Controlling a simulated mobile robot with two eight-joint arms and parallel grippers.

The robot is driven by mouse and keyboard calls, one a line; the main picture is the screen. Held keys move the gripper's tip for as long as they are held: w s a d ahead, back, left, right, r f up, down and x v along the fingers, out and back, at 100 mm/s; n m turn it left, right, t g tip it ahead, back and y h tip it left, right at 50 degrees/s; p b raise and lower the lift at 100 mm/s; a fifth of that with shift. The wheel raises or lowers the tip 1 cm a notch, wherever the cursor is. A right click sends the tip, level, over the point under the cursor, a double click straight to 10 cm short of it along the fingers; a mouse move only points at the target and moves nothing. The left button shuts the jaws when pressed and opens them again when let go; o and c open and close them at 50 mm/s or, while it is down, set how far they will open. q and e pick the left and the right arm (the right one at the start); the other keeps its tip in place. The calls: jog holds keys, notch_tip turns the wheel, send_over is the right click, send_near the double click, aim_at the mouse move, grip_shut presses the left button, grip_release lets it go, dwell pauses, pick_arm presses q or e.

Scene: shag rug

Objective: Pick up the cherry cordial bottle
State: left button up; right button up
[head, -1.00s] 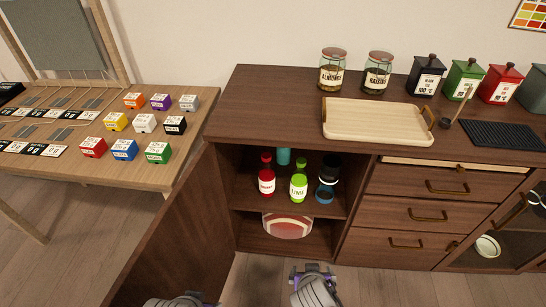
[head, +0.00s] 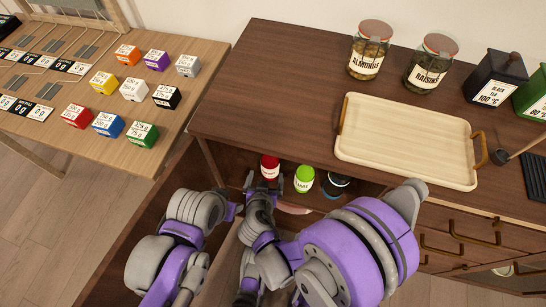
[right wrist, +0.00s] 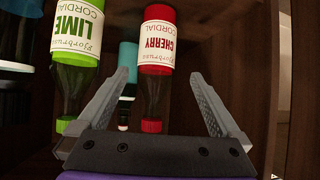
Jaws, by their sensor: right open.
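The cherry cordial bottle (head: 270,168), with a red cap and white label, stands in the open cabinet bay under the counter. In the right wrist view it appears upside down, and the cherry bottle (right wrist: 157,62) lies between the lines of my two fingers. My right gripper (right wrist: 158,76) is open and empty, its fingers spread to either side of the bottle. In the head view my right gripper (head: 262,184) is just in front of the cherry bottle. My left arm reaches in at the left; its fingers (head: 229,209) are too hidden to judge.
The green lime cordial bottle (head: 304,180) stands close beside the cherry one, with a dark jar (head: 336,184) to its right. A teal item (right wrist: 128,58) is behind. The counter (head: 265,90) overhangs the bay. A wooden tray (head: 405,140) and jars stand on top.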

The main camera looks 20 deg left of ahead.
aim_at(268, 169)
jog(key=x, duration=0.4)
jog(key=shift+f+b, duration=0.1)
jog(key=shift+b, duration=0.25)
jog(key=x, duration=0.1)
jog(key=b+x, duration=0.1)
jog(key=x, duration=0.2)
jog(key=shift+w+d+f, duration=0.2)
jog(key=shift+w+d, duration=0.05)
jog(key=shift+w, duration=0.1)
jog(key=shift+w+a+f, duration=0.1)
jog(key=shift+w+f, duration=0.05)
jog(key=shift+w, duration=0.25)
grip_shut()
